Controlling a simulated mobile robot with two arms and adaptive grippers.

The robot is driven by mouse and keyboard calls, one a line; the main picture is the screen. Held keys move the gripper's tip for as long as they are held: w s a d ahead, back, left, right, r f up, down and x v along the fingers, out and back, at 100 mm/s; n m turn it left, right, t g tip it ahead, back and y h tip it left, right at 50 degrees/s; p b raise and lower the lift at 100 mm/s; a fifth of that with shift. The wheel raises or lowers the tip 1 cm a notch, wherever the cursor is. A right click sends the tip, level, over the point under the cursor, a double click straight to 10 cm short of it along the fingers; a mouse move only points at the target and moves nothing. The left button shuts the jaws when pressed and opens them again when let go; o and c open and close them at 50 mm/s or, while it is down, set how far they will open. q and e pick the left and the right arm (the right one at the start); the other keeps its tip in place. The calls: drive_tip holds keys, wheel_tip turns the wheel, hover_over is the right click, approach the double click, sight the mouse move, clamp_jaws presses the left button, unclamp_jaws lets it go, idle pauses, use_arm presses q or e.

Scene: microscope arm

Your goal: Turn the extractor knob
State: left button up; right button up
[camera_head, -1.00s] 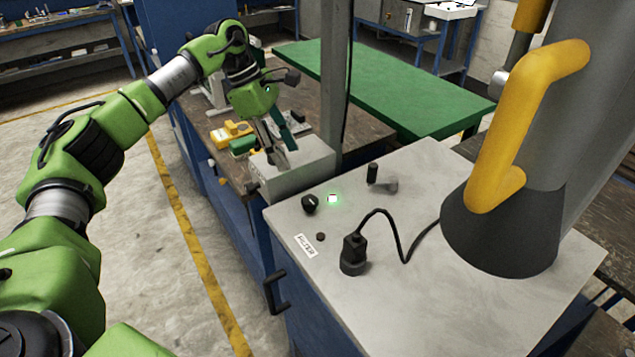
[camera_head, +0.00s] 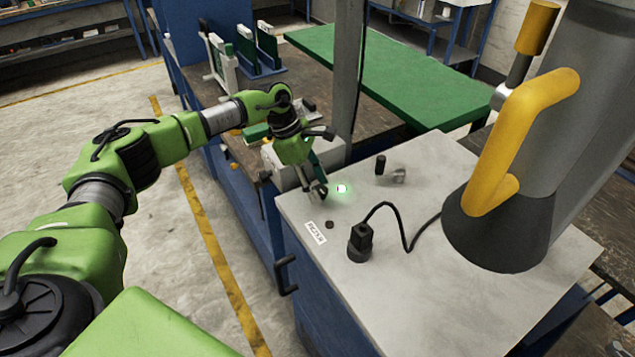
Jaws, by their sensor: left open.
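The extractor is a grey-topped cabinet (camera_head: 420,300) with a lit green-white switch (camera_head: 341,188) near its left edge. The black knob just left of this switch is hidden, or nearly so, behind my left gripper's fingers. My left gripper (camera_head: 316,190) is open, with its fingertips pointing down at the knob's place. I cannot tell whether the fingers touch the knob or stand around it. My right gripper is not in view.
A black plug (camera_head: 360,243) with a cable, a small black button (camera_head: 329,225) and a dark upright post (camera_head: 380,165) are on the cabinet top. A big duct with a yellow handle (camera_head: 510,150) rises at right. A workbench (camera_head: 310,80) stands behind.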

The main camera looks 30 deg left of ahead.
use_arm(q)
drive_tip(key=c, duration=1.1)
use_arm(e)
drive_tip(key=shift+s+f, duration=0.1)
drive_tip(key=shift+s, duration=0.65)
